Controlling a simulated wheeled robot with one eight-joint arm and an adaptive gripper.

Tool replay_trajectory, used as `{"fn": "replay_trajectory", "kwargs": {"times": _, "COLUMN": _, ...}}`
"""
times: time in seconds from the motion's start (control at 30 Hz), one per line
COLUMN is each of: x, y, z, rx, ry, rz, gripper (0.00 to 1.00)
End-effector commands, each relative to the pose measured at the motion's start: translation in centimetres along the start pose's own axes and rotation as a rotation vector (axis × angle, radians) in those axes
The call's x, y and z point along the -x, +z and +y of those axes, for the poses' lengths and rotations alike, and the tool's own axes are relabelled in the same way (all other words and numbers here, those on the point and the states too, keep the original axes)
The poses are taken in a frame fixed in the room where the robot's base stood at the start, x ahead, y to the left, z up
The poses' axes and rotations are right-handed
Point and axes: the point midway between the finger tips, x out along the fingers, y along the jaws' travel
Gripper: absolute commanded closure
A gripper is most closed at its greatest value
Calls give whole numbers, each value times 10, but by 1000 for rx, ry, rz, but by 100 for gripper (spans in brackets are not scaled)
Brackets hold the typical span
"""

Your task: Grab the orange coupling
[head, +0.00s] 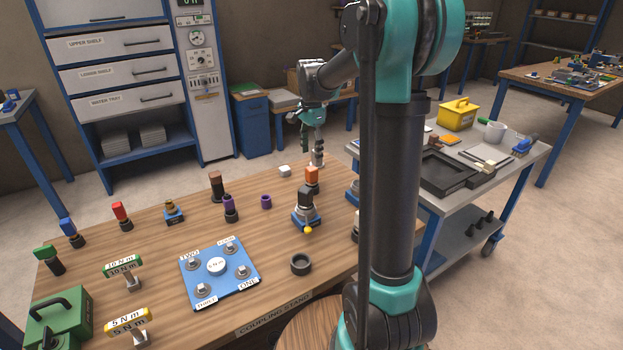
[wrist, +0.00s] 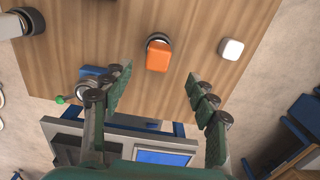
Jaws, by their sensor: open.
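The orange coupling (head: 312,176) stands upright on the wooden table near its back right, with a dark lower part under the orange block. In the wrist view the orange coupling (wrist: 158,55) shows just beyond the fingertips, roughly centred across the gap. My gripper (head: 318,160) is above the table's back edge, behind the coupling. In the wrist view my gripper (wrist: 158,80) has its two green fingers spread with nothing between them.
A white block (head: 285,170) lies left of the coupling; it also shows in the wrist view (wrist: 231,48). A black-topped part on a blue base (head: 306,217) stands close in front. A purple ring (head: 266,201) and a black ring (head: 300,264) lie nearby.

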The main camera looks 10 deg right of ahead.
Motion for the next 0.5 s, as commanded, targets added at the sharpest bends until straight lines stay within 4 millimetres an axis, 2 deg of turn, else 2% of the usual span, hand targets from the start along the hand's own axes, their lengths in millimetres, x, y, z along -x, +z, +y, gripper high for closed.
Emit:
{"fn": "replay_trajectory", "kwargs": {"times": 0.1, "x": -23, "y": 0, "z": 0, "rx": 0, "ry": 0, "rz": 0, "gripper": 41}}
{"fn": "replay_trajectory", "kwargs": {"times": 0.2, "x": -38, "y": 0, "z": 0, "rx": 0, "ry": 0, "rz": 0, "gripper": 41}}
{"fn": "replay_trajectory", "kwargs": {"times": 0.5, "x": -60, "y": 0, "z": 1, "rx": 1, "ry": 0, "rz": 0, "gripper": 41}}
